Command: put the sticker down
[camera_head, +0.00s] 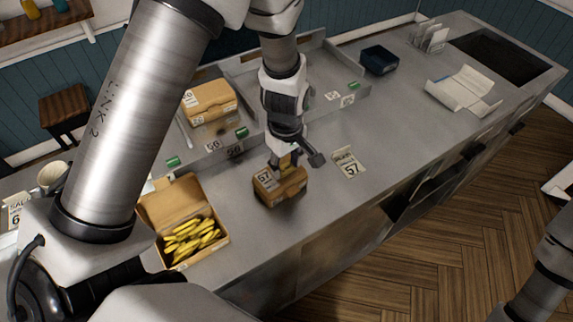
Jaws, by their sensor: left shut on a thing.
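My left gripper (291,161) is over the closed brown box (285,191) near the counter's front edge. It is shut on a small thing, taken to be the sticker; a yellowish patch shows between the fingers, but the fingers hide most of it. I cannot tell whether it touches the lid. The box bears a white label reading 57 (265,179). A paper ticket reading 57 (348,163) is on the counter just right of the box. My right gripper is not in view; only part of that arm shows at the lower right.
An open box of yellow fries (160,213) is to the left. Another closed box (209,101) stands behind, near a low metal rail with number tags. A dark blue container (379,60) and white papers (463,90) lie farther right. The counter right of the ticket is clear.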

